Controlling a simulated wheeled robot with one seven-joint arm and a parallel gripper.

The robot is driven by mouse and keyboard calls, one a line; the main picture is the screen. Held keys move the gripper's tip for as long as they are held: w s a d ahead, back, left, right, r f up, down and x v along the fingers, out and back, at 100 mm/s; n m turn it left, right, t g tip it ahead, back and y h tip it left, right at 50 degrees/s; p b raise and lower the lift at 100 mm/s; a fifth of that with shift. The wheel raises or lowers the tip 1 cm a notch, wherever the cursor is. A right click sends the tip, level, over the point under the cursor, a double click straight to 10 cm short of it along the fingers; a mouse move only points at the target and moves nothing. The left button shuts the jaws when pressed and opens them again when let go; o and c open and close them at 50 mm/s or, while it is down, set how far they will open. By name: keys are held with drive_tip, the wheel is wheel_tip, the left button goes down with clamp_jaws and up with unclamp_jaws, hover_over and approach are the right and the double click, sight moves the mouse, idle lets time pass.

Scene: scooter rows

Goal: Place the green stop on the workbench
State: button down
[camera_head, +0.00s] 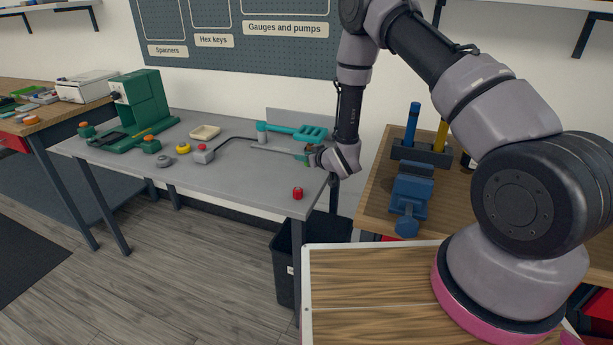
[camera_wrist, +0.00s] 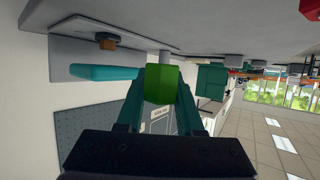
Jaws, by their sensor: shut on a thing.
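The green stop (camera_wrist: 161,84) is a small rounded green piece between the two teal fingers of my gripper (camera_wrist: 160,100) in the wrist view. My gripper (camera_head: 309,154) is shut on it over the right end of the grey-topped table (camera_head: 240,185). In the head view the green stop (camera_head: 306,162) shows only as a small green patch. I cannot tell whether it touches the tabletop. A wooden-topped workbench (camera_head: 376,205) stands to the right, across a gap from the grey table, with a blue vise (camera_head: 410,195) on it.
A red stop (camera_head: 298,193) stands near the grey table's front right corner. A yellow piece (camera_head: 183,148), a beige tray (camera_head: 205,132) and a green machine (camera_head: 140,105) stand further left. A black bin (camera_head: 285,265) is below the gap.

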sight(305, 177)
drive_tip(key=shift+f, duration=3.1)
drive_tip(key=shift+f, duration=0.25)
drive_tip(key=c, duration=0.5)
unclamp_jaws()
drive_tip(key=shift+c, duration=0.2)
